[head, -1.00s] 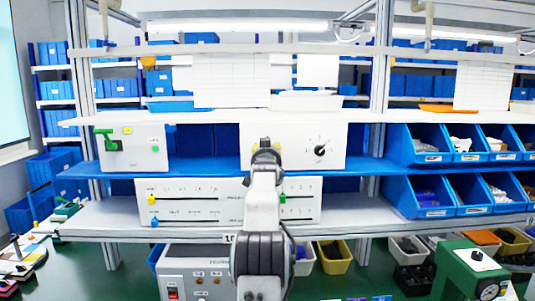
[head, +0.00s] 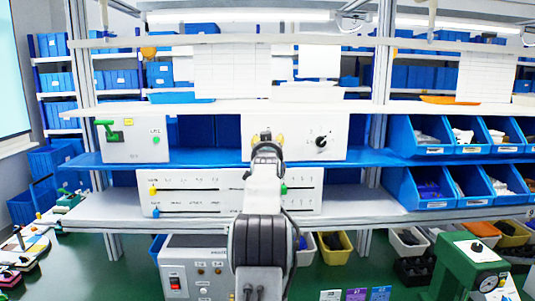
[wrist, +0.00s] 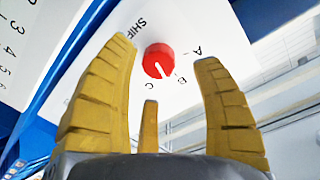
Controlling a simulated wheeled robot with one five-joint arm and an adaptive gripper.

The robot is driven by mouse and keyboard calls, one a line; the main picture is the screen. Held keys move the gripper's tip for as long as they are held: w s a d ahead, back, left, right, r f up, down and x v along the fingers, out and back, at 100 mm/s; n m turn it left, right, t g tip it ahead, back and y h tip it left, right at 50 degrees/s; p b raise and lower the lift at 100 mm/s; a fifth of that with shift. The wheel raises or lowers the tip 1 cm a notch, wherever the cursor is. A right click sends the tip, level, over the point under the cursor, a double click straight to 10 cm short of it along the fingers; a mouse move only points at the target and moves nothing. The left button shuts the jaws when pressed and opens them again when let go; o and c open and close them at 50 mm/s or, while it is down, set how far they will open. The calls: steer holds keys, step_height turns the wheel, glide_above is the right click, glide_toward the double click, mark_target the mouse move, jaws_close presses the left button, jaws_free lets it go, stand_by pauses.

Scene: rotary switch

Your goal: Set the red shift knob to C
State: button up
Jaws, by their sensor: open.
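The red shift knob (wrist: 158,60) sits on a white panel in the wrist view, beside the label SHIFT and the letters A, B and C. Its white pointer line slants down and right, appearing to point between B and C. My gripper (wrist: 168,48) has yellow fingers spread apart, one on each side of the knob in the picture. The fingers look clear of the knob; the exact distance is hard to tell. In the head view my gripper (head: 267,138) is in front of the white box (head: 290,125), and hides the red knob.
A black rotary knob (head: 320,142) is on the right of the same box. A white box with a green lever (head: 106,128) stands to the left. A slider panel (head: 215,188) is on the shelf below. Blue bins (head: 420,138) fill the right side.

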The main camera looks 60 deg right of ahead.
steer(key=v, duration=0.9)
steer(key=shift+a, duration=0.2)
stand_by(0.3)
